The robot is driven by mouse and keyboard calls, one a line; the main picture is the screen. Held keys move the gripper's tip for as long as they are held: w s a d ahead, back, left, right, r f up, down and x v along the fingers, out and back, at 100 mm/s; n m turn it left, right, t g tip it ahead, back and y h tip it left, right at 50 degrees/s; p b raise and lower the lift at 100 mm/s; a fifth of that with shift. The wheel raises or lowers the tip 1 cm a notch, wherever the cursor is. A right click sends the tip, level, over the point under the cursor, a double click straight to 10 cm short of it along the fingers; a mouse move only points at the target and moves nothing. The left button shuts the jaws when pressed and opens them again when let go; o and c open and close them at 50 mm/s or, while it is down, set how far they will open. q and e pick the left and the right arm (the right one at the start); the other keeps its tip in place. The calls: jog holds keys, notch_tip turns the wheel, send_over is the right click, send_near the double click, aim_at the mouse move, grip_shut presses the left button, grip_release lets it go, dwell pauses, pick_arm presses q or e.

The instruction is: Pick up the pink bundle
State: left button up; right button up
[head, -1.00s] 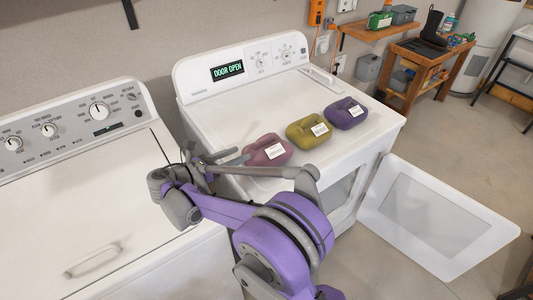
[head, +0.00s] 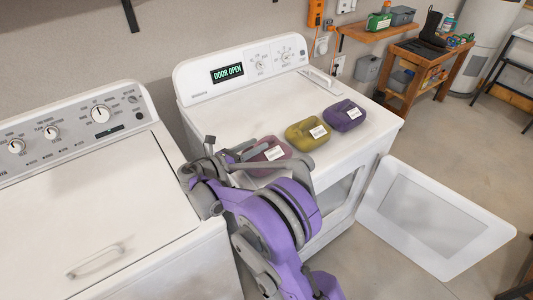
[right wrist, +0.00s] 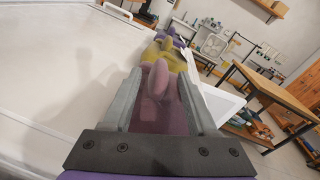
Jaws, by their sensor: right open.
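The pink bundle (head: 274,153) lies on top of the dryer, the leftmost of three bundles in a row, with a white label on it. My right gripper (head: 254,152) reaches it from the left and is open. In the right wrist view the pink bundle (right wrist: 160,112) lies between the two grey fingers, which stand on either side of it. I cannot tell whether they touch it. Part of the bundle is hidden by my gripper in the head view. My left gripper is not in view.
An olive bundle (head: 307,134) and a purple bundle (head: 343,115) lie to the right on the dryer (head: 240,105). The dryer's door (head: 432,217) hangs open at the right. A washer (head: 90,210) stands at the left. A wooden bench (head: 428,60) is at the back right.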

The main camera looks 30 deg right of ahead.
jog(key=shift+w+d+f, duration=0.1)
jog(key=shift+w+d, duration=0.15)
jog(key=shift+d, duration=0.45)
jog(key=shift+s+a, duration=0.1)
jog(key=shift+s, duration=0.05)
jog(key=c, duration=0.3)
grip_shut()
dwell(0.4)
